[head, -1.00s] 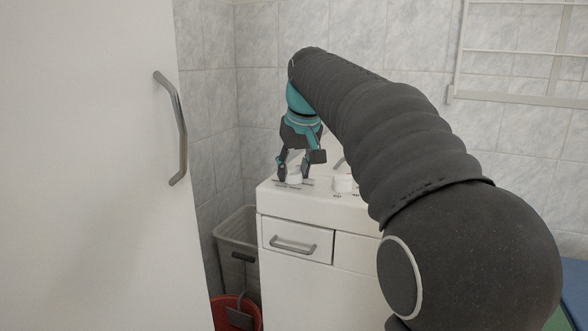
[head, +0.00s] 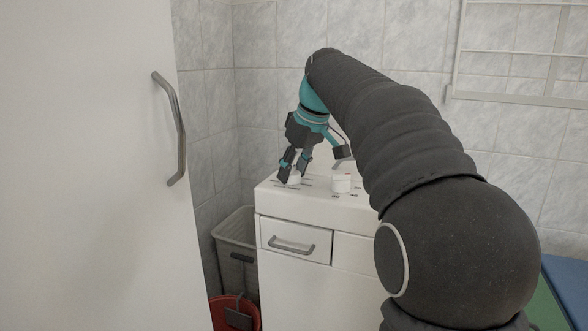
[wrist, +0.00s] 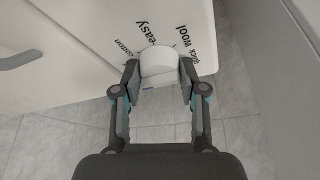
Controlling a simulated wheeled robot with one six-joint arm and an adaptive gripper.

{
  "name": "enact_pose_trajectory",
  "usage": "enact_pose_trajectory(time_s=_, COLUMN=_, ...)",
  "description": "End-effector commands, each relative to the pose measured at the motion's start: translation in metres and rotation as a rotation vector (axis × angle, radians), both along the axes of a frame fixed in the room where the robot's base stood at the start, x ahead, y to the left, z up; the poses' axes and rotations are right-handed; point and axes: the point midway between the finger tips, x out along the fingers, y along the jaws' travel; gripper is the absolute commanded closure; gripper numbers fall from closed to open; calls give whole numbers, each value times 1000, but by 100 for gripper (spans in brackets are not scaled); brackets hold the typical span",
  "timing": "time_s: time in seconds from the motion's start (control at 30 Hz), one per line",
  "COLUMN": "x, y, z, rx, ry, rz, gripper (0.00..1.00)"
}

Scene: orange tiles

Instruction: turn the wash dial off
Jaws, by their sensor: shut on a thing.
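The washer's white top panel (head: 320,205) carries two white round dials. The left dial (head: 294,178) is between the fingers of my gripper (head: 296,170), and the gripper is shut on it. In the wrist view this dial (wrist: 158,60) sits between the two fingertips (wrist: 159,76), with the printed words "cotton", "easy", "quick" and "wool" around it. The second dial (head: 341,184) stands to the right, apart from my gripper.
A white door with a metal handle (head: 171,128) stands at the left. A drawer handle (head: 291,247) is on the washer's front. A white rack (head: 520,55) hangs on the tiled wall.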

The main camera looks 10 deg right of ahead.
Motion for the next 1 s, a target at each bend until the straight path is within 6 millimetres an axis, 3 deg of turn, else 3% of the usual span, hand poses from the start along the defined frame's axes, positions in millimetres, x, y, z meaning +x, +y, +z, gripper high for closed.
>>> enact_pose_trajectory(time_s=0.23, x=0, y=1, z=-1, rx=0, ry=2, rz=2, gripper=93)
enact_pose_trajectory(time_s=0.27, x=0, y=1, z=-1, rx=0, ry=2, rz=2, gripper=51)
enact_pose_trajectory(time_s=0.33, x=0, y=0, z=-1, rx=0, ry=2, rz=2, gripper=33)
enact_pose_trajectory(time_s=0.73, x=-1, y=-1, z=4, rx=0, ry=-1, rz=-1, gripper=33)
enact_pose_trajectory(time_s=1.0, x=-15, y=-10, z=44, rx=-1, ry=-3, rz=-2, gripper=33)
